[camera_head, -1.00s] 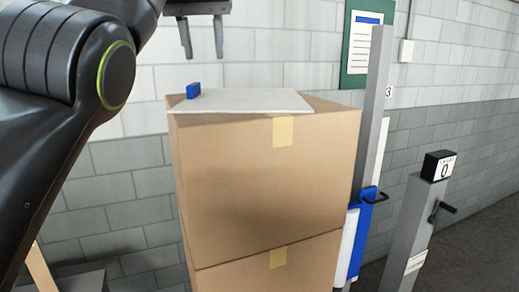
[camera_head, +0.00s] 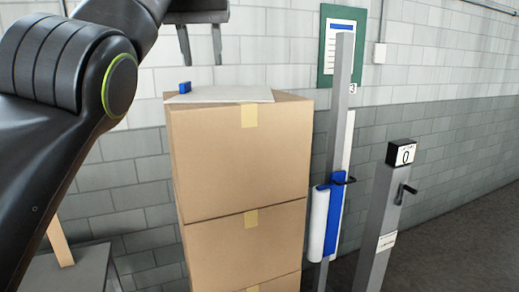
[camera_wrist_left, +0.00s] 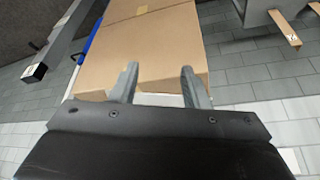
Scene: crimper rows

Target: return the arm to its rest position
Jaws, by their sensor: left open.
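My left arm comes in from the left in the head view. Its gripper (camera_head: 201,44) hangs fingers down above the far side of the stacked cardboard boxes, open and with nothing between the fingers. In the left wrist view the two gripper fingers (camera_wrist_left: 160,85) stand apart, with the box side (camera_wrist_left: 150,48) beyond them. The top cardboard box (camera_head: 245,160) carries a flat pale sheet (camera_head: 230,94) and a small blue block (camera_head: 185,88) at the sheet's left end. My right gripper does not show.
A grey post (camera_head: 338,130) with a blue and white roll holder (camera_head: 327,220) stands right of the boxes. A shorter post with a "0" counter (camera_head: 401,153) and black handle stands farther right. A grey stand (camera_head: 75,270) is at lower left. A brick wall is behind.

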